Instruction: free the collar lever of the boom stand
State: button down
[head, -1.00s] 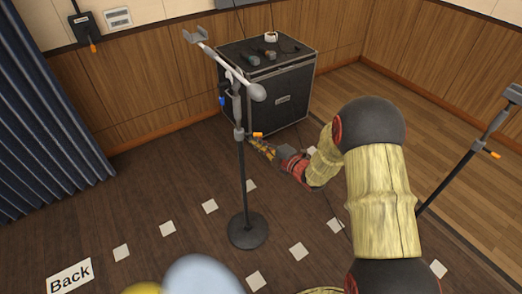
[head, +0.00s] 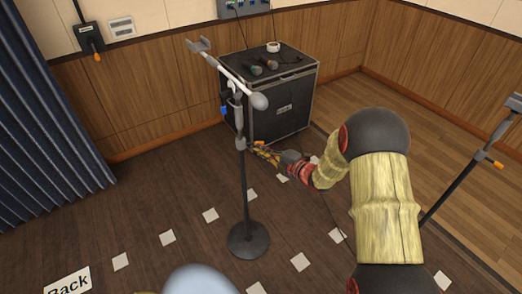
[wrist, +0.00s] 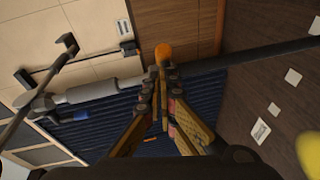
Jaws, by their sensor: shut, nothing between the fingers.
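The boom stand (head: 243,195) stands upright on a round black base, with a pale boom tilted across its top. An orange lever (head: 259,143) sticks out to the right from the collar (head: 241,143) on its pole. In the wrist view the orange lever (wrist: 162,54) shows end-on just beyond the fingertips. A blue lever (head: 224,110) sits higher, near the boom joint. My gripper (head: 254,151) is shut and empty, just below the orange lever in the head view. The wrist view shows its fingertips (wrist: 160,75) close to the lever; I cannot tell whether they touch it.
A black road case (head: 285,110) with small items on top stands behind the stand. Another stand (head: 455,185) with an orange lever is at the right. A dark blue curtain (head: 50,120) hangs at the left.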

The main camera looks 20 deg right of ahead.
jog(key=shift+w+d+y, duration=0.15)
jog(key=shift+w+y, duration=0.05)
jog(key=shift+y, duration=0.1)
jog(key=w+d+n+g+y, duration=0.1)
jog(key=w+n+g+y, duration=0.1)
jog(key=n+g+y, duration=0.1)
jog(key=shift+w+d+b, duration=0.3)
jog(key=shift+w+d, duration=0.05)
jog(key=shift+w, duration=0.2)
dwell(0.5)
